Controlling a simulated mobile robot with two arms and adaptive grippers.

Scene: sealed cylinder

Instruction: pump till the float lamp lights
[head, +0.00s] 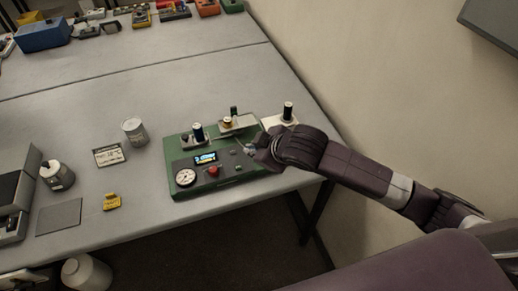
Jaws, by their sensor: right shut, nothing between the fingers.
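A green device (232,182) stands near the front edge of the grey table. Its dark front panel carries a round white gauge (186,177), a small lit blue display (205,158) and a red button (213,171). A dark blue-black cylinder (198,132) stands upright on its back left. A white part with a dark knob (288,111) is at its back right. My right gripper (250,148) is shut and empty over the right part of the device and hides some of it. I cannot tell whether it touches. Which part is the float lamp is too small to tell. My left gripper is not in view.
Left of the device are a grey can (134,131), a small framed card (109,155), a yellow item (111,201) and a white jar with a dark lid (58,175). Several boxes line the far table. A wall (400,90) bounds the right. Table behind the device is clear.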

